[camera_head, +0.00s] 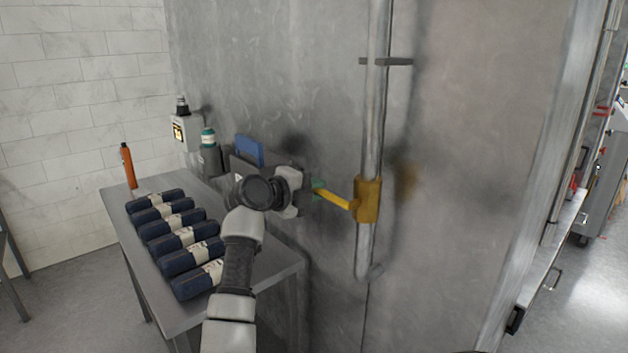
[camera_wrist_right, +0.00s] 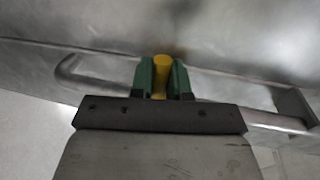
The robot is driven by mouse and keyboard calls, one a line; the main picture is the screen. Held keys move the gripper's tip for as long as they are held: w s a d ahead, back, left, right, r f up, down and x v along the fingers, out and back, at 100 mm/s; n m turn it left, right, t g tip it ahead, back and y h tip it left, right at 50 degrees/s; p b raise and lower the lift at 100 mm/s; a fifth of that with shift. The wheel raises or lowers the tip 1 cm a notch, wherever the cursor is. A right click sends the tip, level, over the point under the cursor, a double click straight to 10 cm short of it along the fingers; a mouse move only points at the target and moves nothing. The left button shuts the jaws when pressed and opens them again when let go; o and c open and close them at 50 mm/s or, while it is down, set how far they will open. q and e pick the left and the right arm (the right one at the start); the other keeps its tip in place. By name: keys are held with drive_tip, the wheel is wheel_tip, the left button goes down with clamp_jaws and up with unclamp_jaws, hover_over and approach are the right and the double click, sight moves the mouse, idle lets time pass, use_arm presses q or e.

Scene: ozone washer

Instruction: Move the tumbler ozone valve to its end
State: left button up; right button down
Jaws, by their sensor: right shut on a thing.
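The ozone valve (camera_head: 368,200) is a yellow block on a vertical metal pipe in the head view, with a yellow handle (camera_head: 335,198) sticking out to the left. My right gripper (camera_head: 318,188) is at the handle's left end. In the right wrist view, the green fingers of my right gripper (camera_wrist_right: 161,80) are shut on the yellow handle (camera_wrist_right: 161,66), one finger on each side. The fingers hide part of the handle. My left gripper is not in view.
The pipe (camera_head: 376,90) runs along a large grey metal wall (camera_head: 470,150). A metal table (camera_head: 125,215) at left holds several dark rolls (camera_head: 172,228), an orange bottle (camera_head: 128,165) and a grey-green bottle (camera_head: 209,152). Open floor shows at far right.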

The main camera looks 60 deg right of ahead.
drive_tip(key=shift+f, duration=0.25)
idle(0.3)
drive_tip(key=c, duration=1.1)
unclamp_jaws()
drive_tip(key=shift+d+f, duration=0.1)
drive_tip(key=shift+d, duration=0.1)
drive_tip(key=shift+a, duration=0.15)
drive_tip(key=b+v, duration=0.3)
drive_tip(key=v, duration=0.7)
drive_tip(key=shift+a, duration=0.25)
drive_tip(key=shift+w, duration=0.15)
